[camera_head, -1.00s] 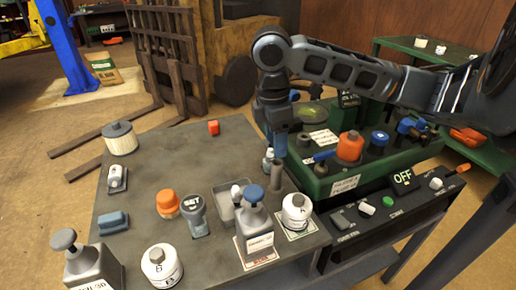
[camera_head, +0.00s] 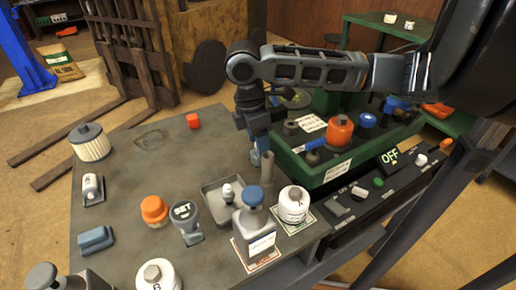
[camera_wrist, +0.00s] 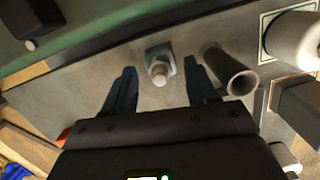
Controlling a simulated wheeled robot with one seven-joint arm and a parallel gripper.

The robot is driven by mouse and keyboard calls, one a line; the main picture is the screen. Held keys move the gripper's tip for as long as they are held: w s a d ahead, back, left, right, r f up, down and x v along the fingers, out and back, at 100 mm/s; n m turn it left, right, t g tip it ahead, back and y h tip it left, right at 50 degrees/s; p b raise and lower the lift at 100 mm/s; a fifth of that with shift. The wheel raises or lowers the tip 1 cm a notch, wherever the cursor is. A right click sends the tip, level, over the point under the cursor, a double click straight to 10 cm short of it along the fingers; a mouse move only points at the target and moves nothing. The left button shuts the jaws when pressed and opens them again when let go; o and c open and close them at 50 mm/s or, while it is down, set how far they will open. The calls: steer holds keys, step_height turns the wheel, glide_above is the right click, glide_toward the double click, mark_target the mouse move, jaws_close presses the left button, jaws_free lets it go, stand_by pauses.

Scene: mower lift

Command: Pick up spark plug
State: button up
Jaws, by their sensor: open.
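A small pale upright piece with a hex collar, which looks like the spark plug (camera_wrist: 158,70), stands on a small grey-blue base on the grey bench (camera_wrist: 95,82). My gripper (camera_wrist: 160,66) is open in the wrist view, with one dark blue finger on each side of the plug and gaps between. I cannot tell whether the fingertips are level with the plug or above it. In the head view my gripper (camera_head: 258,150) points down at the bench's far right side and mostly hides the plug.
A grey upright tube (camera_wrist: 231,76) stands close beside the right finger and also shows in the head view (camera_head: 267,168). A green tray (camera_head: 312,172) with an orange-topped can (camera_head: 339,130) lies to the right. A shallow grey tray (camera_head: 211,203), a blue-capped bottle (camera_head: 254,225) and a white canister (camera_head: 293,205) stand nearer.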

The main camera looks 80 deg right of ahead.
steer(key=shift+f, duration=0.35)
jaws_close()
stand_by(0.3)
